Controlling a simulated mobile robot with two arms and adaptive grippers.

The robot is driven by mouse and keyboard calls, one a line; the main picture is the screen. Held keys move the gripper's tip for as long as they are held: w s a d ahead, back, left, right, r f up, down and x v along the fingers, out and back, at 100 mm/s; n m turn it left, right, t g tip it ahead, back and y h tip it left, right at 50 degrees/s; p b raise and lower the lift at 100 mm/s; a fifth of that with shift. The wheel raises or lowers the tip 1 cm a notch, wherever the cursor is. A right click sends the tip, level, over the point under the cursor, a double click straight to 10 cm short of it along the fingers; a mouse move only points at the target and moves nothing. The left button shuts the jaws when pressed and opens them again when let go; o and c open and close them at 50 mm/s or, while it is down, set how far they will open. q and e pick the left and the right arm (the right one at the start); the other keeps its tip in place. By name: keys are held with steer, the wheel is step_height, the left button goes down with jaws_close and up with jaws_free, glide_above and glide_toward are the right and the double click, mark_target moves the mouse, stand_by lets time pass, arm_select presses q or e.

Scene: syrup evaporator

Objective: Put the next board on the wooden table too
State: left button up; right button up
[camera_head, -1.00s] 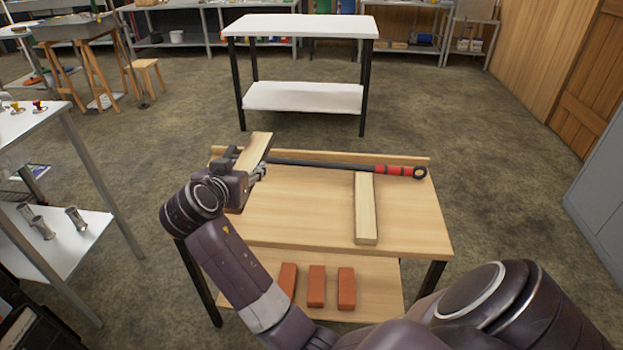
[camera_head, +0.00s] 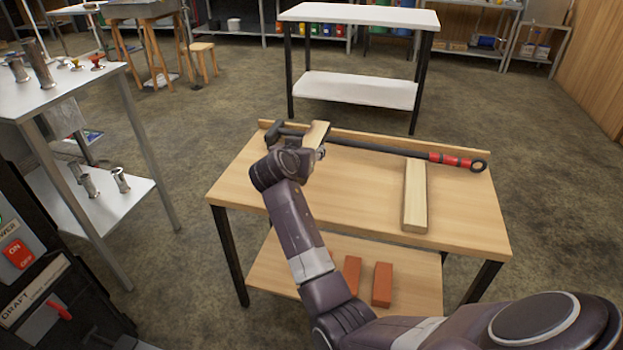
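The wooden table (camera_head: 350,172) stands in front of me. One pale board (camera_head: 415,195) lies flat on its right half. My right arm reaches in from the lower right, and its gripper (camera_head: 304,148) is at the table's back left. A second board (camera_head: 316,135) is between its fingers and appears gripped. The gripper and wrist hide much of this board, so I cannot tell whether it touches the table. My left gripper is not in view.
A long dark tool with a red grip (camera_head: 450,160) lies along the table's raised back edge. Red bricks (camera_head: 382,284) lie on the lower shelf. A white-topped table (camera_head: 360,17) stands behind. A metal rack (camera_head: 65,88) and a control panel (camera_head: 18,255) are at left.

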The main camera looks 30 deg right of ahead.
mark_target(309, 182)
step_height(309, 182, down, 3)
step_height(309, 182, down, 6)
steer(key=shift+r+b, duration=0.25)
steer(key=shift+b, duration=0.65)
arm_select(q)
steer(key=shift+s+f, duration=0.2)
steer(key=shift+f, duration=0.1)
arm_select(e)
steer(key=o, duration=1.4)
